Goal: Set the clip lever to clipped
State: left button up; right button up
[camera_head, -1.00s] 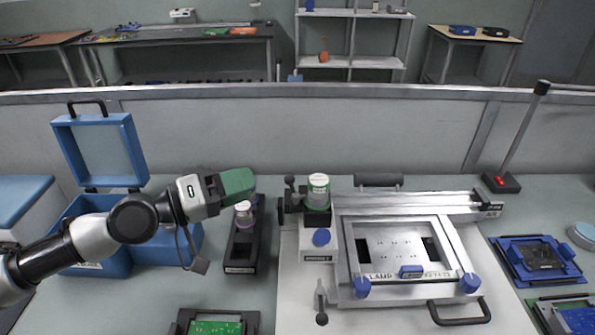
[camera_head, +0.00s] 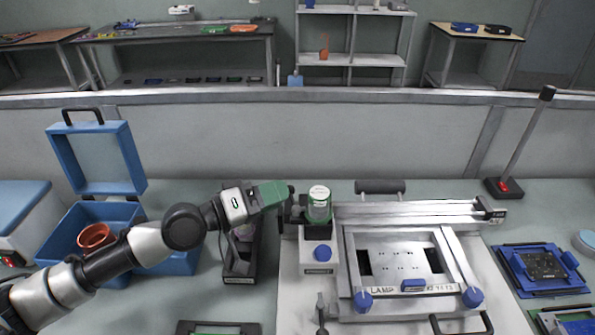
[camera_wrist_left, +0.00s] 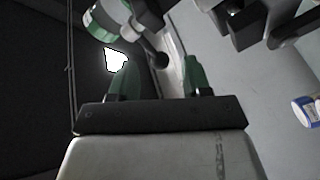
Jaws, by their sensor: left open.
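A dark lever with a round knob (camera_head: 291,189) stands at the left end of the fixture, just left of the green-and-white jar (camera_head: 319,204); I take it to be the clip lever, though no label on it is readable. My left gripper (camera_head: 281,193) is at this knob, its green fingers pointing right. My right gripper is not in view.
The fixture's metal frame (camera_head: 440,288) carries blue knobs and a front handle. A second small lever (camera_head: 321,312) stands near the front. A black holder (camera_head: 240,267) sits below my left arm. An open blue box (camera_head: 175,262) with a reddish-brown cup (camera_head: 95,237) is at left.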

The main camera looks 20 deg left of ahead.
aim_at(292, 188)
pick_arm(q)
jog(key=x, duration=0.2)
jog(key=p+x, duration=0.1)
jog(key=x, duration=0.1)
jog(key=shift+r+p, duration=0.2)
jog(key=shift+p, duration=0.1)
jog(key=shift+w+d+f, duration=0.2)
jog(key=shift+w+d, duration=0.2)
jog(key=shift+d, duration=0.05)
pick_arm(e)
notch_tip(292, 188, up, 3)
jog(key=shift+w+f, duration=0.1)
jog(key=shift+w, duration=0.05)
